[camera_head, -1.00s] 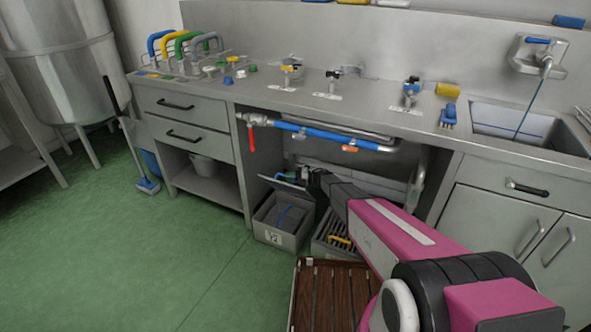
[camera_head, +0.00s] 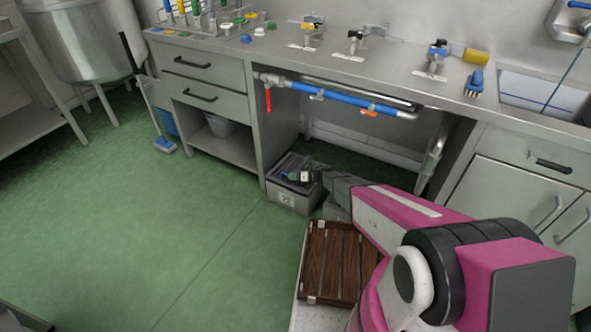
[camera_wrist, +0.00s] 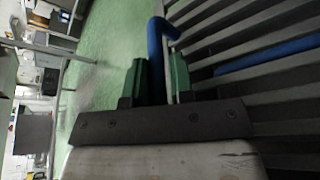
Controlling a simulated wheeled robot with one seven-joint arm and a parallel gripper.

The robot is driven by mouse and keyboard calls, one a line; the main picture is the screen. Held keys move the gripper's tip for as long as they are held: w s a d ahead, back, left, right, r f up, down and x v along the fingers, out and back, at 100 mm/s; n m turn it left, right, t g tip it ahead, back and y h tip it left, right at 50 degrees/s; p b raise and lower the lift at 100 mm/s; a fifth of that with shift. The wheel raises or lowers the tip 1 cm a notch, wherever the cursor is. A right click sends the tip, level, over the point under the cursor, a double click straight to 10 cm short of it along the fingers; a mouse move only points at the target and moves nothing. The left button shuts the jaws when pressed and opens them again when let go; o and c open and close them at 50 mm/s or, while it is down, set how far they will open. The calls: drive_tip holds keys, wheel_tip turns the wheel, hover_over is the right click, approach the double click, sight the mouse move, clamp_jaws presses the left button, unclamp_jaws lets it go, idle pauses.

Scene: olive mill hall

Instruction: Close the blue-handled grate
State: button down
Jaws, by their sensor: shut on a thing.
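The grate shows as grey parallel bars (camera_wrist: 225,35) at the right of the wrist view. Its blue handle (camera_wrist: 155,42) stands at the grate's edge, between my two green fingertips. My gripper (camera_wrist: 160,78) is shut on this handle. In the head view the grate (camera_head: 289,162) lies low over a grey box (camera_head: 285,196) with a white label, under the counter. My gripper (camera_head: 303,177) covers part of it there. I cannot tell whether the grate rests fully flush on the box. A blue object (camera_wrist: 265,60) shows beneath the bars.
My arm hides the floor right of the box. A brown slatted wooden board (camera_head: 338,262) lies in front. Above run a blue pipe (camera_head: 345,98) and a red lever (camera_head: 268,98). Drawers (camera_head: 195,95) stand at left. Green floor (camera_head: 170,225) is clear at left.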

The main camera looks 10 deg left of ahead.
drive_tip(key=shift+s+a+f+n, duration=0.1)
drive_tip(key=shift+s+f+n, duration=0.1)
drive_tip(key=shift+s+f, duration=0.3)
drive_tip(key=shift+s+f+n, duration=0.2)
drive_tip(key=shift+s+f, duration=0.1)
drive_tip(key=shift+f, duration=0.4)
drive_tip(key=c, duration=1.1)
unclamp_jaws()
drive_tip(key=shift+w, duration=0.35)
drive_tip(key=v, duration=1)
drive_tip(key=shift+s+d+r, duration=0.2)
drive_tip(key=shift+d+r, duration=0.05)
drive_tip(key=shift+d, duration=0.1)
